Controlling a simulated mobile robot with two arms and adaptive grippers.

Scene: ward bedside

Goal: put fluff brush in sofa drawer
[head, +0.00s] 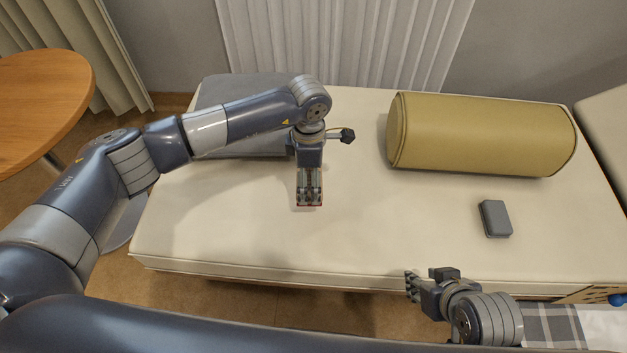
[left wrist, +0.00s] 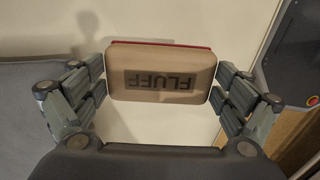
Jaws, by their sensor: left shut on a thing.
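The fluff brush is a tan block with a red edge and a dark, upside-down FLUFF label; it shows in the left wrist view (left wrist: 160,85). My left gripper (head: 309,199) is shut on it, with the fingers at its two ends. In the head view it hangs over the left-middle of the cream sofa (head: 245,235), and only a little red of the brush shows. I cannot tell the height above the seat. My right gripper (head: 412,287) is in front of the sofa's front edge; its finger opening is unclear. I cannot make out a sofa drawer for certain.
An olive bolster (head: 485,135) and a small dark grey box (head: 495,219) lie on the sofa's right half. A grey cushion (head: 235,92) is behind my left arm. A grey plaid cloth (head: 552,325) and a blue knob (head: 618,300) show at lower right. A round wooden table (head: 40,100) stands left.

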